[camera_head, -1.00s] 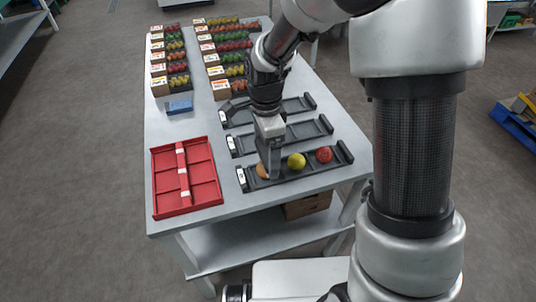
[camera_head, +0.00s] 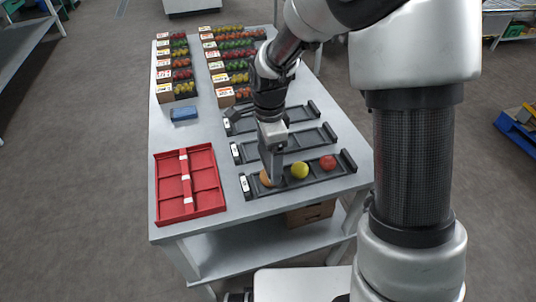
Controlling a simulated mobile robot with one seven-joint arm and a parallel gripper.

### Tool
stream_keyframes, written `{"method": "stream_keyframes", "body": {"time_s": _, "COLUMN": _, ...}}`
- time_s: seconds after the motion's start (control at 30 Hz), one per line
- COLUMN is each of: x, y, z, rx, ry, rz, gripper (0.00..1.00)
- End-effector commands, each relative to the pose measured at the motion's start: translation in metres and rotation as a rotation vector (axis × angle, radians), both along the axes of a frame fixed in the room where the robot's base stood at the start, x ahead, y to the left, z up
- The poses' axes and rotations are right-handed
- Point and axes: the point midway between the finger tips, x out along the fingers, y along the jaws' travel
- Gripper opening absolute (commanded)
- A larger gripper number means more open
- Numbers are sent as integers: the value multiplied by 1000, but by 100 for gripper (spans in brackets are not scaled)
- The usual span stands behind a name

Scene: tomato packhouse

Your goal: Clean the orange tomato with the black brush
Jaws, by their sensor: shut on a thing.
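The orange tomato (camera_head: 265,178) sits at the left end of the front dark tray (camera_head: 253,189), partly covered by my gripper. My gripper (camera_head: 276,178) points straight down into this tray and is shut, apparently on the orange tomato; its far finger is hidden. A yellow tomato (camera_head: 300,171) and a red tomato (camera_head: 328,162) lie to the right in the same tray. I cannot make out the black brush for certain. A dark shape (camera_head: 238,113) lies at the left of the rear dark tray, too small to identify.
A red compartment tray (camera_head: 208,201) stands left of the dark trays. A blue block (camera_head: 184,113) lies behind it. Rows of labelled boxes with small tomatoes (camera_head: 184,90) fill the back of the grey table (camera_head: 205,134). The middle dark tray (camera_head: 310,140) looks empty.

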Motion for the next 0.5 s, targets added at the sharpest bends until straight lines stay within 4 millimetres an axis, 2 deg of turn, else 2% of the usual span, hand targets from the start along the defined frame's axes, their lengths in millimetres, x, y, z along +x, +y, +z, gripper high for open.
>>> {"method": "stream_keyframes", "body": {"time_s": 0.5, "x": -25, "y": -7, "z": 0, "rx": -1, "ry": -1, "rz": 1, "gripper": 68}}
